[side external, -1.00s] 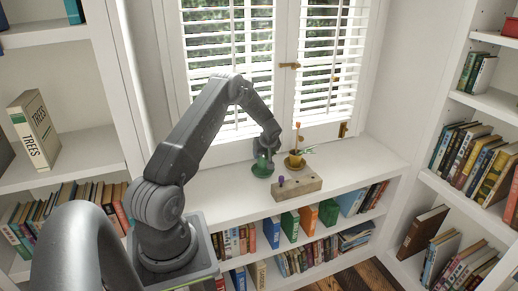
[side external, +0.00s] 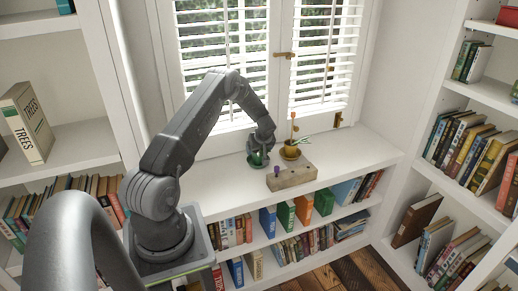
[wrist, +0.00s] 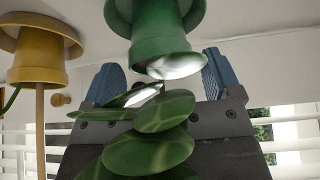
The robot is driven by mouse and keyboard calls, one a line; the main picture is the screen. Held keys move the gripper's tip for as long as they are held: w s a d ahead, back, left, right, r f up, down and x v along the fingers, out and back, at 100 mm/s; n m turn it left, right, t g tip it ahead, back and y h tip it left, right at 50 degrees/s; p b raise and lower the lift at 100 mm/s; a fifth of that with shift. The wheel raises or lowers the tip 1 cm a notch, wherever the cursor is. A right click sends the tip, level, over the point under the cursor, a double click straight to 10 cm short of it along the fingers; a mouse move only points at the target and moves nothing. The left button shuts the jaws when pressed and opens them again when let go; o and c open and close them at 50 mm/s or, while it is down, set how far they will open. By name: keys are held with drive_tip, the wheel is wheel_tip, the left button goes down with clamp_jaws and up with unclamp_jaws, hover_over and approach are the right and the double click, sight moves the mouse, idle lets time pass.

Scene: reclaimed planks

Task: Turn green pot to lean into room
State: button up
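The green pot (side external: 258,158) stands on the white window ledge (side external: 215,185), left of the yellow pot. In the wrist view the green pot (wrist: 165,45) appears upside down at top centre, with its glossy oval leaves (wrist: 150,145) hanging across the foreground. My gripper (side external: 258,153) is down around the green pot in the side view, hiding part of it. In the wrist view the blue fingers of my gripper (wrist: 163,75) stand either side of the pot's rim, wide apart. A narrow gap shows on the left; the right finger lies very near the rim.
The yellow pot (side external: 291,153) with a tall stem stands close right of the gripper; it also shows in the wrist view (wrist: 38,55). A wooden block (side external: 291,176) sits in front. The shuttered window (side external: 215,60) is behind. The ledge is clear to the right.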

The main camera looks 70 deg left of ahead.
drive_tip(key=shift+o, duration=0.7)
drive_tip(key=shift+f, duration=0.1)
drive_tip(key=s+d+r+m+t+h, duration=0.2)
drive_tip(key=d+r+m, duration=0.5)
drive_tip(key=d+r, duration=2.1)
drive_tip(key=s+d+r+m+t+h, duration=0.1)
drive_tip(key=s+d+r+m+h, duration=0.1)
drive_tip(key=s+d+m, duration=0.3)
drive_tip(key=s+d+r+m+t+h, duration=0.2)
drive_tip(key=s+d+m, duration=0.3)
drive_tip(key=s+d, duration=0.8)
drive_tip(key=shift+d+r, duration=0.55)
drive_tip(key=shift+r, duration=0.3)
